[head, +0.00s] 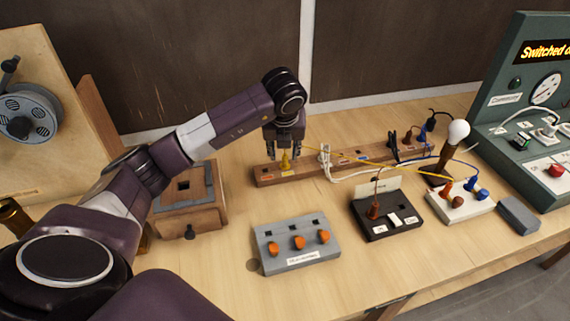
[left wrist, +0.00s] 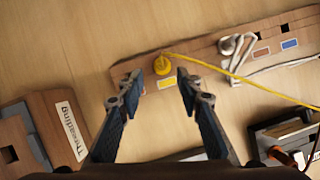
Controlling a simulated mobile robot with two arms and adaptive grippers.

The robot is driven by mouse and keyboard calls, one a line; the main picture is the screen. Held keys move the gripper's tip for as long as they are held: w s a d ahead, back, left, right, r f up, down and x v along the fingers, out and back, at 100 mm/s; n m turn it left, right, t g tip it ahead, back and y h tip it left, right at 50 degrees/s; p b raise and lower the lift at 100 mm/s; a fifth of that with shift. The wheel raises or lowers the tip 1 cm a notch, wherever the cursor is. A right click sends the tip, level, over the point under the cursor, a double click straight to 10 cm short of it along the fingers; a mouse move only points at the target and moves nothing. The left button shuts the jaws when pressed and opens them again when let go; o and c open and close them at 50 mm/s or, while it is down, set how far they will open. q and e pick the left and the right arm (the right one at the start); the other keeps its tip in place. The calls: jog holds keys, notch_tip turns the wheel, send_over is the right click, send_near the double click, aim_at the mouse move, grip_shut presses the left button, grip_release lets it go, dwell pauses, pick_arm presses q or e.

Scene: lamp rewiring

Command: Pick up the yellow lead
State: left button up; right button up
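The yellow lead ends in a yellow plug (head: 285,161) that stands at the left end of the wooden terminal strip (head: 330,166). Its thin yellow cable runs off to the right, across the strip. My left gripper (head: 284,154) is above this plug, pointing down, with a finger on each side. In the left wrist view the gripper (left wrist: 159,86) is open, and the yellow plug (left wrist: 162,65) shows just past the gap between the fingertips. I see no grip on it. My right gripper is not in view.
A grey block with orange knobs (head: 296,256) and a black switch box (head: 384,222) stand in front of the strip. A wooden block (head: 190,205) stands left. A white plug (head: 324,158) sits right of the yellow one. A bulb (head: 458,132) stands farther right.

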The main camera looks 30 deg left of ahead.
aim_at(285, 156)
pick_arm(q)
jog(key=p+x, duration=0.1)
jog(key=x, duration=0.1)
jog(key=p+x, duration=0.1)
jog(key=x, duration=0.2)
jog(key=shift+w+a, duration=0.1)
jog(key=shift+w, duration=0.35)
jog(key=shift+f, duration=0.15)
jog(key=shift+a, duration=0.1)
jog(key=c, duration=0.8)
